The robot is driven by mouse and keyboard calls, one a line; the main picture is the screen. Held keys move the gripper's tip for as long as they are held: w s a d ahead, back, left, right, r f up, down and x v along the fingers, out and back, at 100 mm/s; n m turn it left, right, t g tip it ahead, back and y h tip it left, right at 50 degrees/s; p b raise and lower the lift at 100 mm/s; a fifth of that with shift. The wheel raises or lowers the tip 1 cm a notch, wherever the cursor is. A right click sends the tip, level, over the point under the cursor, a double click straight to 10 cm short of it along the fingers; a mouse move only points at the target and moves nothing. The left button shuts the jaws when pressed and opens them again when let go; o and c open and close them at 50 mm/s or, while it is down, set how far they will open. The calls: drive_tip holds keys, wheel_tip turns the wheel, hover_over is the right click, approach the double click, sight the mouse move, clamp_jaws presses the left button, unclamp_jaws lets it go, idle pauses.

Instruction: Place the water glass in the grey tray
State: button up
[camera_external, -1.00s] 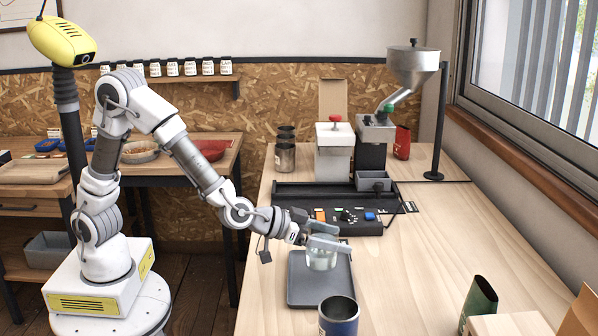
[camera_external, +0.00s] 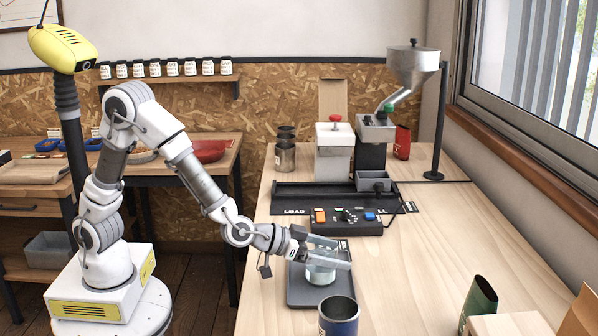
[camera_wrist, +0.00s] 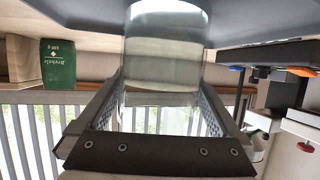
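The water glass (camera_external: 320,270) is clear and upright, between the two fingers of my gripper (camera_external: 328,256). The grey tray (camera_external: 302,296) lies flat on the wooden table under the glass. The glass is over the tray, low and close to its surface; I cannot tell for sure whether its base touches. In the wrist view the glass (camera_wrist: 163,55) fills the space between the fingers of my gripper (camera_wrist: 163,85), which press against its sides. The wrist picture is upside down, with the glass base towards the top edge.
A blue metal canister (camera_external: 339,318) stands just in front of the tray. Behind the tray is a black control box (camera_external: 345,222) with coloured buttons. A green bag (camera_external: 480,301) stands at the right, also in the wrist view (camera_wrist: 58,63).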

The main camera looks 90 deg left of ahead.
drive_tip(key=shift+s+d+r, duration=0.1)
drive_tip(key=shift+s+r, duration=0.05)
drive_tip(key=shift+r, duration=0.15)
drive_tip(key=p+v, duration=0.3)
drive_tip(key=v, duration=0.8)
drive_tip(key=shift+s, duration=0.4)
drive_tip(key=s+r+m+g+h+p, duration=0.1)
drive_tip(key=s+r+h+p, duration=0.15)
drive_tip(key=r, duration=0.35)
drive_tip(key=s+r+m+g+h+p, duration=0.1)
drive_tip(key=s+r+h+p, duration=0.15)
drive_tip(key=r, duration=0.35)
drive_tip(key=s+a+r+g+y+p, duration=0.1)
drive_tip(key=s+a+r+g+p, duration=0.1)
drive_tip(key=s, duration=0.7)
drive_tip(key=s+a+r+g+y+p, duration=0.1)
drive_tip(key=s+a+r+g+p, duration=0.2)
drive_tip(key=s+a, duration=0.4)
drive_tip(key=s+r+p, duration=0.1)
drive_tip(key=s+p, duration=0.1)
drive_tip(key=s, duration=0.1)
drive_tip(key=shift+r, duration=0.2)
